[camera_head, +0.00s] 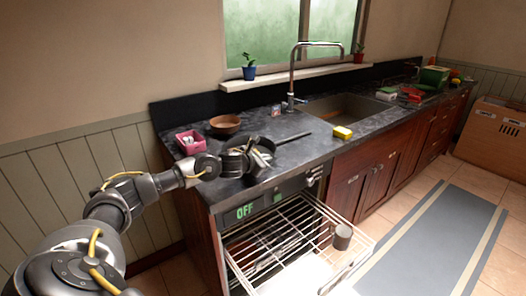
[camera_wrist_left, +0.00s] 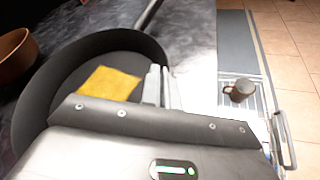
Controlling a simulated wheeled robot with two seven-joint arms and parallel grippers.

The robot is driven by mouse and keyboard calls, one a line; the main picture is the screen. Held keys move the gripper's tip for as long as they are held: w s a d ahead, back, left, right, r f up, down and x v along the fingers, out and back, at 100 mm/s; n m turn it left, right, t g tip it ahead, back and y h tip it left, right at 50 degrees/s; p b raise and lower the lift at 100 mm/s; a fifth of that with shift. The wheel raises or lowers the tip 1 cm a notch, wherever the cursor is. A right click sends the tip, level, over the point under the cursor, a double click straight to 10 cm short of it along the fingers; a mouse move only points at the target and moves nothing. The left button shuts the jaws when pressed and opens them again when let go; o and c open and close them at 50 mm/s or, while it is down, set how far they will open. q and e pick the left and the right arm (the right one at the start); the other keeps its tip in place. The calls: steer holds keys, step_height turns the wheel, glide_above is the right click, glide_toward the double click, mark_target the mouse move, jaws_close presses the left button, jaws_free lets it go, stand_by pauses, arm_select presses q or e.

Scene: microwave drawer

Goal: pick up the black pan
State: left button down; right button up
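The black pan (camera_head: 293,139) is at the near edge of the dark counter, its long handle pointing right. In the left wrist view the pan (camera_wrist_left: 62,78) fills the left side, with a flat yellow piece (camera_wrist_left: 110,83) inside it. My left gripper (camera_head: 246,156) is at the pan's rim and hides much of the pan in the head view. In the left wrist view its two fingers (camera_wrist_left: 162,86) are close together with the rim between them. Whether the pan is clear of the counter is hard to tell. My right gripper is not in view.
A brown bowl (camera_head: 225,125) and a pink box (camera_head: 190,142) stand close by on the counter. A yellow sponge (camera_head: 342,132) lies by the sink (camera_head: 345,108). Below, a wire rack (camera_head: 285,243) is pulled out, with a dark cup (camera_head: 342,236) on it.

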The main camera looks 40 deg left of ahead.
arm_select(q)
steer(key=shift+f, duration=0.15)
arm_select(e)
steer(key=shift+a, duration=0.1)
arm_select(q)
steer(key=shift+s, duration=0.1)
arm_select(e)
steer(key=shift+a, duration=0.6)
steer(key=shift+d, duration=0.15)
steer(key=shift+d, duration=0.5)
arm_select(q)
steer(key=shift+r, duration=0.2)
